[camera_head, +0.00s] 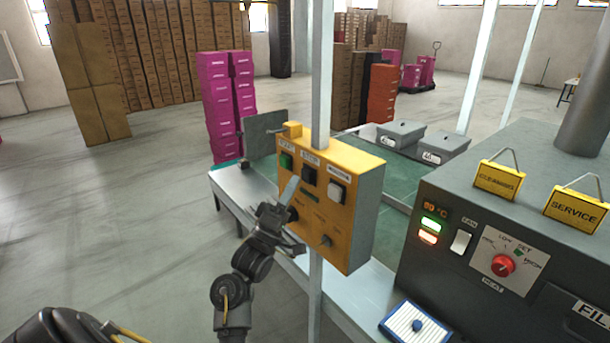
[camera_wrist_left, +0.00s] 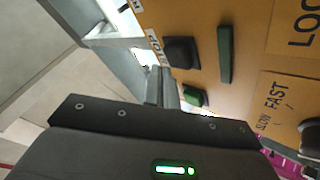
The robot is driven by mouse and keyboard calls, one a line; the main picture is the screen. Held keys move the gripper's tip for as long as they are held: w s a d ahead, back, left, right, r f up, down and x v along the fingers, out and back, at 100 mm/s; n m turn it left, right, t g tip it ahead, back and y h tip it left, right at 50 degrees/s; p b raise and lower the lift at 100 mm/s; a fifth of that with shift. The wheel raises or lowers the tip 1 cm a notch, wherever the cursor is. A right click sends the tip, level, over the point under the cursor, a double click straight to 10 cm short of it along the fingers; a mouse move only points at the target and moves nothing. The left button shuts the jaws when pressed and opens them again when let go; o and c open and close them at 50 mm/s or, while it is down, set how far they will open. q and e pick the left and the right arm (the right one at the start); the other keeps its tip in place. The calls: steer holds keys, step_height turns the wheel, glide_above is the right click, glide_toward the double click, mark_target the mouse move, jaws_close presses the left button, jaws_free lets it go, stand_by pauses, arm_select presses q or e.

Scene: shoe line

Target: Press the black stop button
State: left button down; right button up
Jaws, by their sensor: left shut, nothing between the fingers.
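The yellow control box (camera_head: 352,235) is fixed to a grey post. The black stop button (camera_head: 308,174) sits on its upper face, between a green button (camera_head: 286,161) and a white button (camera_head: 336,191). In the left wrist view the black button (camera_wrist_left: 182,52) stands out beside its label, with the green button (camera_wrist_left: 193,97) below it. My left gripper (camera_head: 294,188) is shut and empty, in front of the box just below the buttons. Its fingers (camera_wrist_left: 163,88) show beside the black button; I cannot tell whether they touch the box. My right gripper is out of view.
A grey machine (camera_head: 455,285) with a red dial (camera_head: 503,265) stands at the right. Grey bins (camera_head: 400,134) lie behind the box. Open floor is at left.

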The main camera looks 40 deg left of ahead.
arm_select(q)
steer(key=shift+s+a+p, duration=0.25)
steer(key=shift+s+p, duration=0.1)
steer(key=shift+s, duration=0.45)
steer(key=shift+s+a+p, duration=0.25)
steer(key=shift+s+p, duration=0.15)
steer(key=shift+s, duration=0.4)
steer(key=shift+s+a+p, duration=0.25)
steer(key=shift+s+p, duration=0.1)
steer(key=shift+s, duration=0.45)
